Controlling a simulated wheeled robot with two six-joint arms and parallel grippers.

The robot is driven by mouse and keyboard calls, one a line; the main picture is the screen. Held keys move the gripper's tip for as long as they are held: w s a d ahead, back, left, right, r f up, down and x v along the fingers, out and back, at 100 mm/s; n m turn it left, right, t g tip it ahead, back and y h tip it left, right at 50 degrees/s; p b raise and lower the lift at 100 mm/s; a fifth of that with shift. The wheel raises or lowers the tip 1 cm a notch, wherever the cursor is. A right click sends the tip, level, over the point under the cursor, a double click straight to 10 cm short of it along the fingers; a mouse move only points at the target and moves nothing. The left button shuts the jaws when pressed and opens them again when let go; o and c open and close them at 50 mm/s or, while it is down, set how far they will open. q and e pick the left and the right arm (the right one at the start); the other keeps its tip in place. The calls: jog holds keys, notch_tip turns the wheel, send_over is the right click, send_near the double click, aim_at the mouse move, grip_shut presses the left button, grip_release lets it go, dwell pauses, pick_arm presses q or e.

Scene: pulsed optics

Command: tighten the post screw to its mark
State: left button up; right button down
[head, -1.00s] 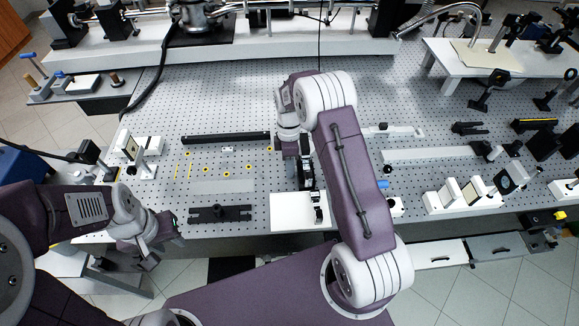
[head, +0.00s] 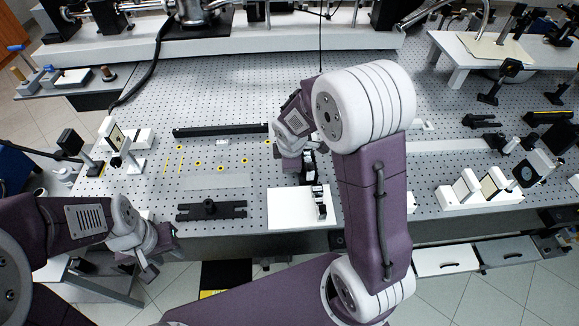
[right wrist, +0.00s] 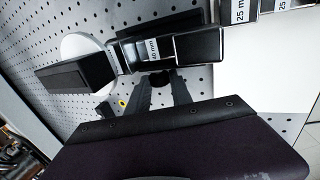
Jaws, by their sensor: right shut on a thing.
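My right gripper (right wrist: 150,58) is shut on a small black labelled piece (right wrist: 152,48) in the right wrist view; its label seems to read 40 mm. In the head view my right gripper (head: 310,165) is over the table, just behind the white plate (head: 287,210), and partly hidden by my arm. My left gripper (head: 152,258) is open and empty, off the table's front left edge.
Small pieces labelled 25 mm (right wrist: 238,10) stand on the white plate. A long black bar (head: 220,131) and several yellow-ringed spots lie on the perforated table (head: 250,80). Mounted optics (head: 468,186) stand at the right. The table's middle back is clear.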

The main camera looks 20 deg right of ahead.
jog(key=shift+w+r, duration=0.1)
dwell(0.3)
jog(key=c, duration=1.1)
grip_release()
jog(key=shift+c, duration=0.2)
jog(key=p+v, duration=0.1)
jog(key=v, duration=0.8)
jog(key=shift+p, duration=0.35)
